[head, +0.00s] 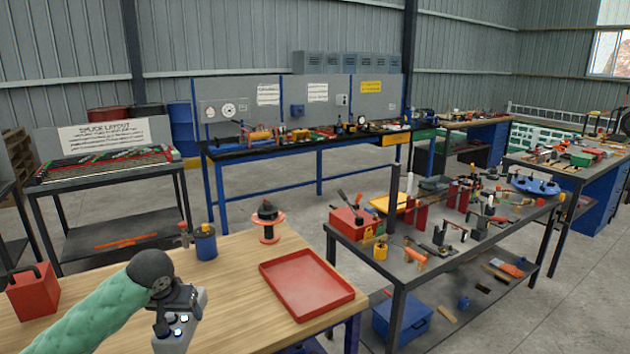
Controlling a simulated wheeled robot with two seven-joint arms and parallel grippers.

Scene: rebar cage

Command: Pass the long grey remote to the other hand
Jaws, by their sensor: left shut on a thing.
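My left arm comes in at the lower left, with a green sleeve and a dark round wrist. My left gripper (178,312) is over the front of the wooden table and is shut. A grey body with pale round buttons and small blue lights shows at its end. I take this for the long grey remote (190,303), but gripper and remote are hard to tell apart here. The fingertips are not clearly visible. My right gripper is not in view.
The wooden table (225,285) holds an empty red tray (307,284), a blue canister (205,243), a red-orange spool (268,222) and a red box (34,291). Bare wood lies between them. A cluttered dark metal workbench (342,238) stands at the right.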

